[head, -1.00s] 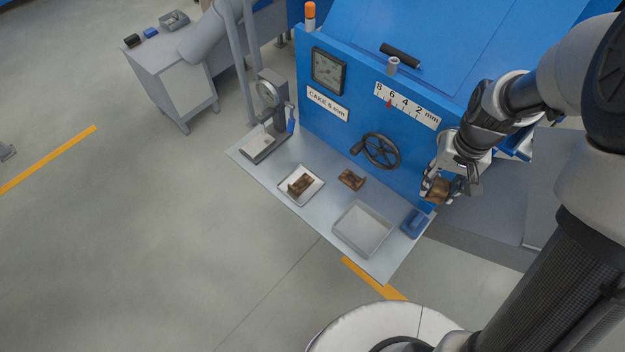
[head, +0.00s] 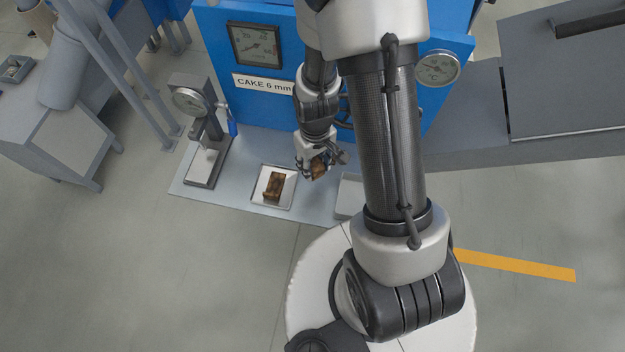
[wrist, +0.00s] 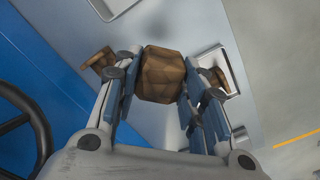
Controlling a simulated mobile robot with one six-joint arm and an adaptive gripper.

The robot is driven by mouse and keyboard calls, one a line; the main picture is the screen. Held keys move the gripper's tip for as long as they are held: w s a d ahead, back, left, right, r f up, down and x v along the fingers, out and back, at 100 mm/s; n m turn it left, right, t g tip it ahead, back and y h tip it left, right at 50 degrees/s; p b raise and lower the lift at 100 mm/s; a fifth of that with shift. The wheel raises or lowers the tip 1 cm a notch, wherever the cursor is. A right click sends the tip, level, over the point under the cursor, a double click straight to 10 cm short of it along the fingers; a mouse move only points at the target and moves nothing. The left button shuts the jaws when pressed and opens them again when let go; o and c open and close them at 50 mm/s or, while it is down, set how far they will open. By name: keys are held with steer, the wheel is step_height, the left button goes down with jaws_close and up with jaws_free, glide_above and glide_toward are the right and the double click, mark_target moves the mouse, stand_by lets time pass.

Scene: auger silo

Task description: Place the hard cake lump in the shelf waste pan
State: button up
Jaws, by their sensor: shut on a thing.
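My gripper (head: 318,166) is shut on the hard cake lump (head: 319,172), a brown faceted chunk. In the wrist view the lump (wrist: 162,75) sits between the two fingers, above the shelf. In the head view the gripper is just right of the white tray with a brown cake piece. The shelf waste pan (head: 349,192) is a light grey pan right of the gripper; my arm hides most of it.
The white tray (head: 259,198) holds a brown cake piece (head: 273,187). Another brown piece (wrist: 100,61) lies on the shelf (head: 213,193). A dial gauge stand (head: 205,150) is at the shelf's left. The blue machine wall with a handwheel (wrist: 22,125) rises behind.

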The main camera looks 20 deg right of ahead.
step_height(320, 180, down, 9)
steer(key=shift+w+a+r+b, duration=0.1)
steer(key=shift+r+b, duration=0.1)
steer(key=shift+b, duration=1)
steer(key=shift+f, duration=0.2)
steer(key=o, duration=1.1)
steer(key=shift+r, duration=0.1)
